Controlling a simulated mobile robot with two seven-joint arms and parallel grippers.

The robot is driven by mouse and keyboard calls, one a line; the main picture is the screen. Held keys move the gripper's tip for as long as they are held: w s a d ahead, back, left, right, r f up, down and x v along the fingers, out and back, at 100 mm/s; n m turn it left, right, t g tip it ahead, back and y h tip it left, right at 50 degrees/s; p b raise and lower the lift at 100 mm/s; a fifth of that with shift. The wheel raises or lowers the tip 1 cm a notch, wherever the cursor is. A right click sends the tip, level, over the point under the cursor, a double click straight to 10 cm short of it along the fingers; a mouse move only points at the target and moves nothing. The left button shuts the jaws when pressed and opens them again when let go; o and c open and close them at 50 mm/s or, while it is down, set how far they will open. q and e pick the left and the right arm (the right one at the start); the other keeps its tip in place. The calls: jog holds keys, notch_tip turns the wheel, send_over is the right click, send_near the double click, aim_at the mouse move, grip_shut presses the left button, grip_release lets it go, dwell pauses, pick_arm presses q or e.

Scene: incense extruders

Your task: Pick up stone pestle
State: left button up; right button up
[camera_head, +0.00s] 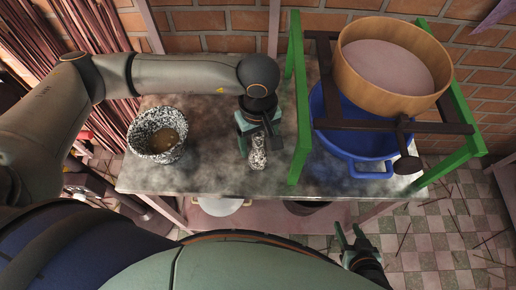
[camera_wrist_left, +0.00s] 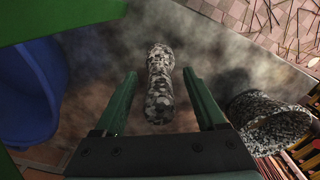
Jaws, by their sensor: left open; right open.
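The stone pestle (camera_head: 257,157) is speckled black and white and lies on the grey stone-topped table (camera_head: 215,178). In the left wrist view the pestle (camera_wrist_left: 160,85) lies lengthwise between the fingers. My left gripper (camera_head: 257,135) is over it from above, with its fingers (camera_wrist_left: 158,88) open on either side and a gap showing on both sides. My right gripper (camera_head: 355,238) is open and empty, low in front of the table at the right.
A speckled stone mortar (camera_head: 146,156) with brown contents stands left of the pestle; it also shows in the wrist view (camera_wrist_left: 262,117). To the right, a green frame (camera_head: 299,110) holds a wooden sieve (camera_head: 362,88) above a blue basin (camera_head: 352,144). The table front is clear.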

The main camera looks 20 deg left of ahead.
pick_arm(q)
jog(key=shift+f, duration=0.4)
grip_shut()
dwell(0.4)
